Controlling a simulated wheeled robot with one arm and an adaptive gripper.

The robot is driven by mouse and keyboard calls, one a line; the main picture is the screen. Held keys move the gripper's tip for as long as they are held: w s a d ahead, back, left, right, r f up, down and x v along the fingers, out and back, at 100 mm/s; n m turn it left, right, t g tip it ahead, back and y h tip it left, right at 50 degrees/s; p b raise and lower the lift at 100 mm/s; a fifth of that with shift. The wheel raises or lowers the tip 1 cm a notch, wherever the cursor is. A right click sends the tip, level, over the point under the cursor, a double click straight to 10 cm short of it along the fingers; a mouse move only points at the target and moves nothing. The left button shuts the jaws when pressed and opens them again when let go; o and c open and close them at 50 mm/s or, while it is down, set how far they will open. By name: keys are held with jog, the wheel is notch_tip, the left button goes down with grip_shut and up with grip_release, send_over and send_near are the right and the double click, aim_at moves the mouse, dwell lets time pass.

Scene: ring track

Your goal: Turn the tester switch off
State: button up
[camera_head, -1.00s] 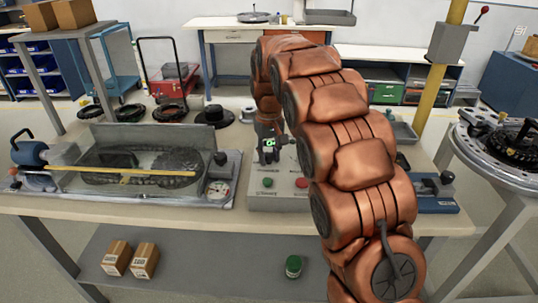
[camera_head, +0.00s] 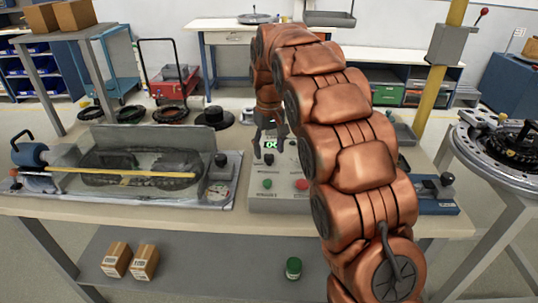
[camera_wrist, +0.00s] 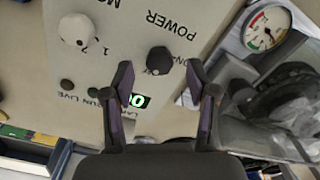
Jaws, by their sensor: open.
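A pale knob (camera_wrist: 76,30) sits on the panel in the wrist view. Green (camera_head: 267,184) and red (camera_head: 302,185) buttons are low on the tester. A clear-walled tank (camera_head: 135,165) with a gauge stands close on the left. A blue device (camera_head: 437,195) is to the right.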

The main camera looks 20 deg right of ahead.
aim_at(269, 155)
notch_tip(269, 155, up, 9)
jog(key=shift+f, duration=0.15)
dwell(0.4)
dwell(0.4)
jog(key=s+r+m+g+p, duration=0.1)
jog(key=s+p, duration=0.2)
jog(key=s, duration=0.7)
jog(key=s+r+p, duration=0.2)
jog(key=s, duration=0.9)
jog(key=s+f+p, duration=0.2)
jog(key=s+f, duration=0.1)
jog(key=s, duration=0.8)
jog(key=s+f+p, duration=0.2)
jog(key=s+f, duration=0.1)
jog(key=s, duration=0.7)
jog(key=shift+s+f+m+g, duration=0.3)
jog(key=shift+s+f+g, duration=0.05)
jog(key=shift+g, duration=0.05)
